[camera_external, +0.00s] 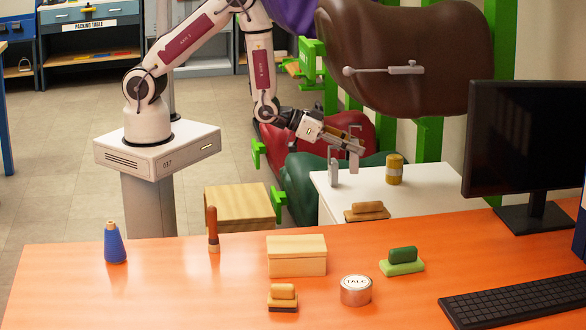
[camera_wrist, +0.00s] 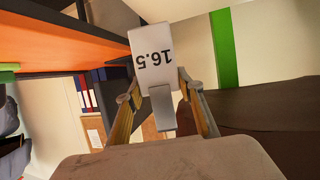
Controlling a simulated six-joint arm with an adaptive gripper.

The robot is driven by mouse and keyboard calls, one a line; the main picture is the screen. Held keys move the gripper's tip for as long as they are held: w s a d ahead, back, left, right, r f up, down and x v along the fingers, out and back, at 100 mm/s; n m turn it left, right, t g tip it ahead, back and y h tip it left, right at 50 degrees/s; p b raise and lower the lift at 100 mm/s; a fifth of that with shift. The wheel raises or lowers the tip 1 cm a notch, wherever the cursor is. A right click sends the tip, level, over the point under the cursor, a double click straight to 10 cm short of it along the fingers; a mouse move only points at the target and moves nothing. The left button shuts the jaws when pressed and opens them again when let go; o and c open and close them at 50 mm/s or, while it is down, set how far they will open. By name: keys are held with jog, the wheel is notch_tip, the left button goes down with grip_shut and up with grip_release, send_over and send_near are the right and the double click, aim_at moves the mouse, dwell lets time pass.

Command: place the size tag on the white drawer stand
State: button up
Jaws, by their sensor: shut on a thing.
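The size tag (camera_wrist: 153,65) is a pale plate marked 16.5, which reads upside down in the wrist view. It sits between the fingertips of my gripper (camera_wrist: 160,88), which is shut on it. In the external view my gripper (camera_external: 345,148) is over the left part of the white drawer stand (camera_external: 430,187). A small pale grey upright piece (camera_external: 333,173) shows below the gripper; I cannot tell whether it is the tag or whether it touches the top.
On the stand are a yellow tin (camera_external: 394,170) and a brown brush (camera_external: 367,211). A brown saddle (camera_external: 410,50) hangs behind. The orange desk (camera_external: 180,290) in front holds several items, a monitor (camera_external: 530,140) and a keyboard (camera_external: 515,302).

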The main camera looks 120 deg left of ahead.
jog(key=s+a+f+n+g+y, duration=0.2)
jog(key=s+a+f, duration=0.3)
jog(key=s+a, duration=0.4)
jog(key=s+a+f+n+g+y, duration=0.3)
jog(key=s+a, duration=0.6)
jog(key=a, duration=0.5)
notch_tip(320, 180, down, 2)
jog(key=shift+f+n+g+y, duration=0.1)
jog(key=shift+n+g+y, duration=0.2)
jog(key=shift+n+g, duration=0.6)
jog(key=shift+s+t, duration=0.1)
jog(key=shift+t, duration=0.3)
jog(key=shift+f, duration=2.9)
jog(key=shift+f, duration=2.05)
jog(key=shift+f, duration=0.15)
